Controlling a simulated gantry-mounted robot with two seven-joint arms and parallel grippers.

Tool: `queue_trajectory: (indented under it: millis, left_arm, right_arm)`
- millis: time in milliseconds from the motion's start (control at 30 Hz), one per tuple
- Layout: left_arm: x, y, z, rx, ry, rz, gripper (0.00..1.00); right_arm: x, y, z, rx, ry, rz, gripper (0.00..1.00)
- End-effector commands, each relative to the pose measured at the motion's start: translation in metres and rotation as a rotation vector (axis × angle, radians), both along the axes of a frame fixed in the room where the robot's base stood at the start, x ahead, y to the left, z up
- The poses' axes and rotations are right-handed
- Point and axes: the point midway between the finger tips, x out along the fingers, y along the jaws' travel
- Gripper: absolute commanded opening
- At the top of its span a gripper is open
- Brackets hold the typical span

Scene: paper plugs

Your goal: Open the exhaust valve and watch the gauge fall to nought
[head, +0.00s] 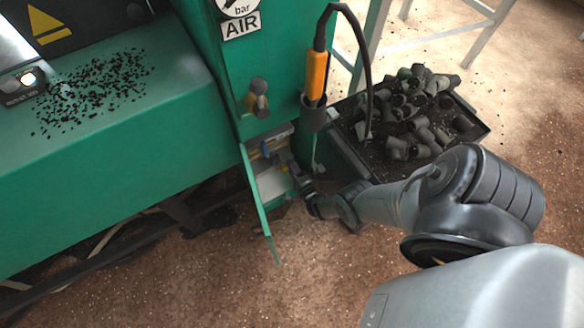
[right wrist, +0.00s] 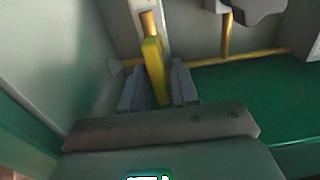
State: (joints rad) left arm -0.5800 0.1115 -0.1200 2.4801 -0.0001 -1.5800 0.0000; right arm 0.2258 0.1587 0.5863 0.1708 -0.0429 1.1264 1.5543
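The gauge (head: 238,6) is a white dial marked "bar" above an AIR label, cut off by the top edge of the head view; its needle cannot be read. A yellow lever (right wrist: 153,62), which looks like the valve handle, stands in front of a pale upright pipe in the right wrist view. My right gripper (head: 296,172) reaches into the open box low on the green machine. In the right wrist view its two fingers (right wrist: 156,88) are apart, one on each side of the lever, with gaps visible. My left gripper is not in view.
The box's green door (head: 256,205) hangs open left of my right gripper. An orange-handled tool (head: 316,76) with a black cable hangs above. Yellow pipes (right wrist: 226,38) run inside the box. Black bits litter the green bench (head: 150,105).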

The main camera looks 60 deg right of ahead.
Motion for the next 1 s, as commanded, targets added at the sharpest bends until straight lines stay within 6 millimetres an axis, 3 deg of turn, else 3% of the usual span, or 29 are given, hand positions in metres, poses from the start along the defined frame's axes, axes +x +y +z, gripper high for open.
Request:
queue_trajectory:
  millis: [67, 467, 1000]
  left_arm:
    - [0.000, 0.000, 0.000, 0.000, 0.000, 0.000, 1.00]
    - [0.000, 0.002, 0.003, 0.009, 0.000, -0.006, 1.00]
    - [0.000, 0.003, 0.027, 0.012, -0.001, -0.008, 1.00]
  right_arm:
    - [0.000, 0.000, 0.000, -0.001, 0.001, 0.000, 0.41]
    - [-0.005, 0.003, 0.000, 0.000, 0.004, 0.000, 0.41]
    - [-0.074, 0.049, 0.001, 0.000, 0.004, -0.001, 0.41]
